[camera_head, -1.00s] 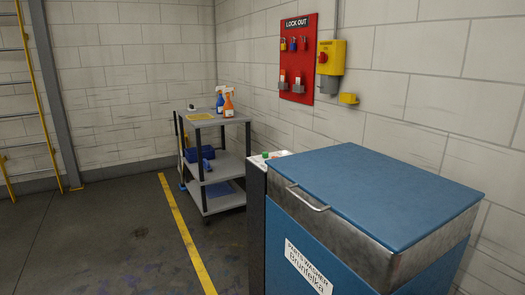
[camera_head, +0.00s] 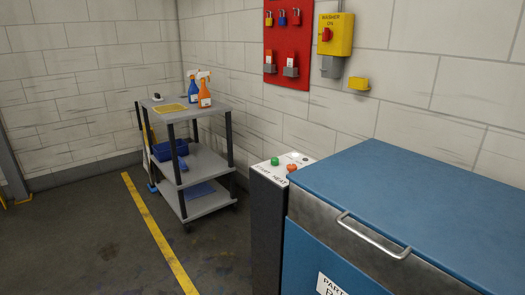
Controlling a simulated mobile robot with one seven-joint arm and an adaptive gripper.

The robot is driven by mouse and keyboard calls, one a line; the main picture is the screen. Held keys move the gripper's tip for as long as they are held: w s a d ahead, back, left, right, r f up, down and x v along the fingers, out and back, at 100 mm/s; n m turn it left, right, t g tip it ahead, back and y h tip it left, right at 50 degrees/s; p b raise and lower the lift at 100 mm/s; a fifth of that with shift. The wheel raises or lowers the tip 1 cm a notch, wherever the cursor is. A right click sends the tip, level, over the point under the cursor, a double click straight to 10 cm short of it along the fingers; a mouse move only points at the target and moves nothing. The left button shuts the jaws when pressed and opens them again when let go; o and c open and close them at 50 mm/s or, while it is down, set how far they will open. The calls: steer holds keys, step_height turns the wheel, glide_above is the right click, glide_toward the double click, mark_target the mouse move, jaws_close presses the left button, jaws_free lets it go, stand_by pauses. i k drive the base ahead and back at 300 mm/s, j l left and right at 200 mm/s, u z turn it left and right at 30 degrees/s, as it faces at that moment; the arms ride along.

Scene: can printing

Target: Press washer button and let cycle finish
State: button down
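The blue parts washer (camera_head: 440,190) stands at the right, its flat blue lid down and a metal handle (camera_head: 374,236) on its front edge. A dark control pedestal (camera_head: 267,240) stands against its left side. On the pedestal's pale top panel are a green button (camera_head: 275,161), an orange-red button (camera_head: 292,168) and a white round part (camera_head: 295,155). Lettering on the panel seems to read START and HEAT. My gripper is not in view.
A grey cart (camera_head: 207,158) with spray bottles (camera_head: 205,92) stands left of the pedestal. A yellow switch box (camera_head: 335,35) marked WASHER ON and a red lockout board (camera_head: 289,45) hang on the wall. The floor left of the yellow line (camera_head: 158,232) is clear.

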mark_target(274, 162)
steer(key=i+j, duration=0.4)
steer(key=j, duration=0.15)
steer(key=i+j+z, duration=0.15)
steer(key=i+j, duration=0.7)
steer(key=j, duration=0.25)
steer(key=i+l, duration=0.15)
steer(key=i, duration=0.35)
